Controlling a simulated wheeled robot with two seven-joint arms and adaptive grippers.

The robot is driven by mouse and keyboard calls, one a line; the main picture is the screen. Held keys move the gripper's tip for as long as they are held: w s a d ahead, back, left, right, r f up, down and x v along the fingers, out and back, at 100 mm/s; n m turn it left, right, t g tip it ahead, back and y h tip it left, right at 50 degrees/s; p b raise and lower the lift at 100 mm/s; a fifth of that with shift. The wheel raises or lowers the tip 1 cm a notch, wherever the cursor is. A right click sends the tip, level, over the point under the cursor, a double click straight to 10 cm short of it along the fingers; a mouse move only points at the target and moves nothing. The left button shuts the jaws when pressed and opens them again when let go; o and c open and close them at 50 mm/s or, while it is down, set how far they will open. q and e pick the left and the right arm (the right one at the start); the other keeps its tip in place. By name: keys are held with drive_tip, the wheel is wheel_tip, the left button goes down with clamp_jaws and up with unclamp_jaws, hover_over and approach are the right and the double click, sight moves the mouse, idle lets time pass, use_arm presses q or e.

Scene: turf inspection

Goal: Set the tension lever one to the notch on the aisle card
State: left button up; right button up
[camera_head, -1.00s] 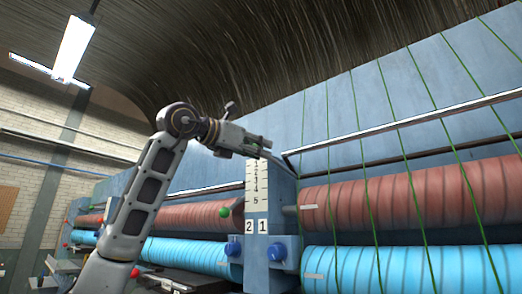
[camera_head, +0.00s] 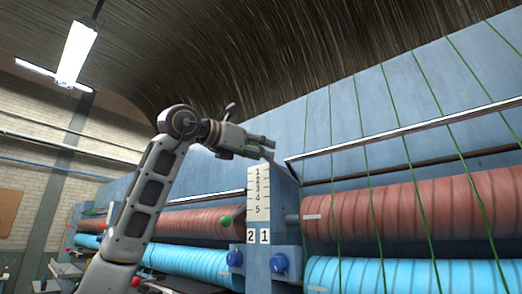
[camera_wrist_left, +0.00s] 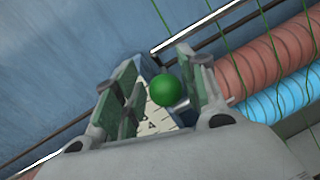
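A white scale plate (camera_head: 258,195) numbered 1 to 5 stands upright on the blue machine post, with labels 2 and 1 (camera_head: 264,236) below it. A blue knob (camera_head: 279,263) sits under label 1 and another (camera_head: 235,258) under label 2. A green ball (camera_head: 226,221) shows left of the plate, about level with 5. My left gripper (camera_head: 268,143) is just above the plate's top in the head view. In the left wrist view its fingers (camera_wrist_left: 165,85) are apart, with a green ball (camera_wrist_left: 166,90) showing between them, in front of the scale; contact cannot be told. I cannot make out the aisle card.
Red rolls (camera_head: 410,208) and light-blue rolls (camera_head: 400,275) run on both sides of the post. Green strands (camera_head: 415,180) cross in front on the right. A metal rail (camera_head: 410,128) slants up rightward close to my left gripper. A blue panel (camera_head: 345,110) stands behind.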

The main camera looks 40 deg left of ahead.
use_arm(q)
drive_tip(key=shift+o, duration=0.3)
drive_tip(key=shift+f, duration=0.2)
drive_tip(key=shift+s, duration=0.3)
drive_tip(key=v, duration=1.1)
drive_tip(key=shift+r, duration=0.15)
drive_tip(key=shift+s+a, duration=0.1)
drive_tip(key=shift+a, duration=0.05)
